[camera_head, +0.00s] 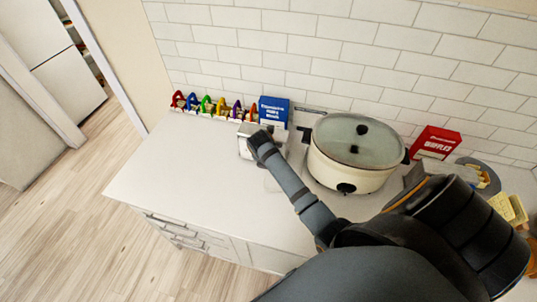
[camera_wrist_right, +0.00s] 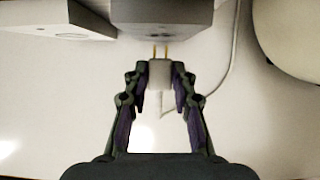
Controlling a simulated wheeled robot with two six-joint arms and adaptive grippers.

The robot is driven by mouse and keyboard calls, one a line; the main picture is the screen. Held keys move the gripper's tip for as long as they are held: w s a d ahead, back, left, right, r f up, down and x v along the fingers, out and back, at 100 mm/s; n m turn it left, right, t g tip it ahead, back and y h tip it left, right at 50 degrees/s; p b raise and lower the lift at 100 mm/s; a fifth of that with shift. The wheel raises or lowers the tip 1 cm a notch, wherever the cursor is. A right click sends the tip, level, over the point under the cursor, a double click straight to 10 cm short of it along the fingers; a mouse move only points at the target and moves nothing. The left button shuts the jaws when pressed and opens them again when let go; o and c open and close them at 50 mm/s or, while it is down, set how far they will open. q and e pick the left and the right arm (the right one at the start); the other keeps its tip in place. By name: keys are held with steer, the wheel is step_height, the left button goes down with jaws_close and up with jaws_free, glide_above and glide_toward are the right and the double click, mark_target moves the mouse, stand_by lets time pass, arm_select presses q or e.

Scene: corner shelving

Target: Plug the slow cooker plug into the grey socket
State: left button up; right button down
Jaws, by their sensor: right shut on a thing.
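My right gripper (camera_wrist_right: 160,85) is shut on the pale slow cooker plug (camera_wrist_right: 159,72). Its two brass prongs point at a grey box (camera_wrist_right: 165,16), which looks like the grey socket. The prongs are still visible, close to the box's edge; I cannot tell whether their tips touch it. The plug's white cord (camera_wrist_right: 233,60) curves up on the right. In the head view my right gripper (camera_head: 262,143) is beside the pale box (camera_head: 243,148) at the back of the counter, and hides the plug. The cream slow cooker (camera_head: 345,172) with its glass lid stands right of it. My left gripper is out of view.
A second pale box (camera_wrist_right: 55,18) is left of the grey one in the wrist view. A blue box (camera_head: 274,111) and several coloured rings (camera_head: 207,105) stand along the tiled wall. A red box (camera_head: 436,142) is right of the cooker. The counter's left part (camera_head: 180,165) is clear.

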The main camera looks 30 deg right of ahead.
steer(key=shift+w+d+r, duration=0.1)
steer(key=shift+w+d, duration=0.7)
steer(key=shift+d, duration=0.15)
steer(key=c, duration=1)
jaws_free()
steer(key=shift+d, duration=0.1)
steer(key=v, duration=1.2)
